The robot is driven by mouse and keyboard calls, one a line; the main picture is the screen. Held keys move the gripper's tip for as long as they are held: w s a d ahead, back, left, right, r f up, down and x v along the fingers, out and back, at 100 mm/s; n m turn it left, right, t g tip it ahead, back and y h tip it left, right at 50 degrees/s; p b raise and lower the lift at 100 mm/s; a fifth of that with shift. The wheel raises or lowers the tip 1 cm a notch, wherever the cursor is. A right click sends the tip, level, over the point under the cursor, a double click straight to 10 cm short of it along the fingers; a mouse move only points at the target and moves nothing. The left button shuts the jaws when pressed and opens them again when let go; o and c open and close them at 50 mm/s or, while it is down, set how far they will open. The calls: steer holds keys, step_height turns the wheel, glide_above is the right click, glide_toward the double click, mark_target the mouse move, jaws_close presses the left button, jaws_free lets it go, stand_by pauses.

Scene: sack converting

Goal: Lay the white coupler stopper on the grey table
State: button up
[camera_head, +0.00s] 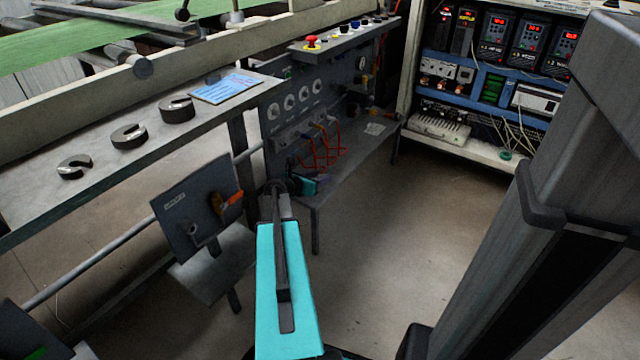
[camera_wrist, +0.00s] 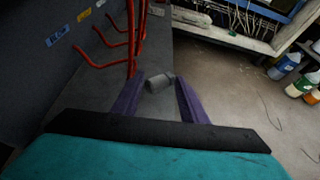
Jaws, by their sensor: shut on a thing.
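My gripper (camera_wrist: 156,92) shows in the wrist view as two purple fingers, shut on a small pale grey-white cylinder, which looks like the white coupler stopper (camera_wrist: 157,83). The stopper sits between the fingertips, slightly tilted. In the head view my gripper (camera_head: 303,186) is at the near end of the low grey table (camera_head: 345,160); the stopper cannot be made out there. The grey table also shows in the wrist view (camera_wrist: 153,50), behind and below the stopper. I cannot tell the gap between them.
A dark panel with red cables (camera_head: 322,150) rises along the table's left side; the red cables (camera_wrist: 130,40) hang close to my fingers. A whitish item (camera_head: 375,129) lies toward the table's far end. An open cabinet (camera_head: 490,80) stands beyond.

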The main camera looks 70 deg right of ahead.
steer(key=shift+w+d+f+b, duration=0.15)
steer(key=shift+d+b, duration=0.05)
steer(key=shift+d, duration=0.15)
steer(key=shift+w+d+f+b, duration=0.1)
steer(key=shift+d+f+b, duration=0.1)
steer(key=shift+d, duration=0.15)
steer(key=shift+a+f+b, duration=0.1)
steer(key=shift+f+b, duration=0.8)
steer(key=shift+f, duration=0.55)
steer(key=shift+f, duration=0.15)
steer(key=o, duration=1.2)
steer(key=shift+o, duration=0.2)
steer(key=shift+r, duration=0.2)
steer(key=shift+a+r, duration=0.15)
steer(key=shift+a, duration=0.15)
steer(key=shift+p+v, duration=1.45)
steer(key=shift+v, duration=2)
steer(key=shift+s, duration=0.1)
